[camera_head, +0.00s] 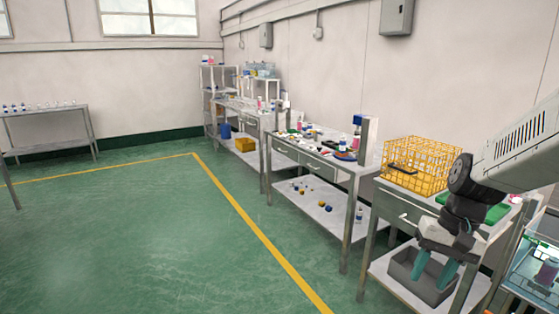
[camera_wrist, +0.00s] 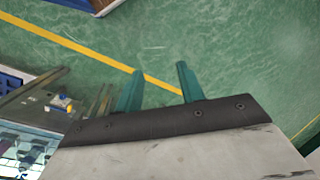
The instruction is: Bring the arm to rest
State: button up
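My gripper (camera_head: 434,273) hangs at the lower right of the head view, pointing down, in front of the bench with the yellow wire basket. Its two teal fingers stand apart with nothing between them. In the wrist view my gripper (camera_wrist: 159,82) also shows its fingers spread, with only green floor and a yellow line beyond them. My arm comes in from the right edge of the head view.
A yellow wire basket (camera_head: 421,165) stands on the near bench, with a grey bin (camera_head: 402,272) on the shelf below, behind my gripper in the picture. Benches with small items (camera_head: 318,143) run along the right wall. The green floor (camera_head: 150,240) is clear.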

jog(key=s+a+r+n+t+h, duration=0.1)
jog(key=s+r, duration=0.3)
jog(key=s, duration=0.4)
jog(key=s+a+r+n+t+h, duration=0.1)
jog(key=s+r, duration=0.3)
jog(key=s, duration=0.5)
jog(key=shift+s+a+r+n+h, duration=0.25)
jog(key=shift+a+r+n+h, duration=0.25)
jog(key=shift+a, duration=0.4)
jog(key=shift+f, duration=0.15)
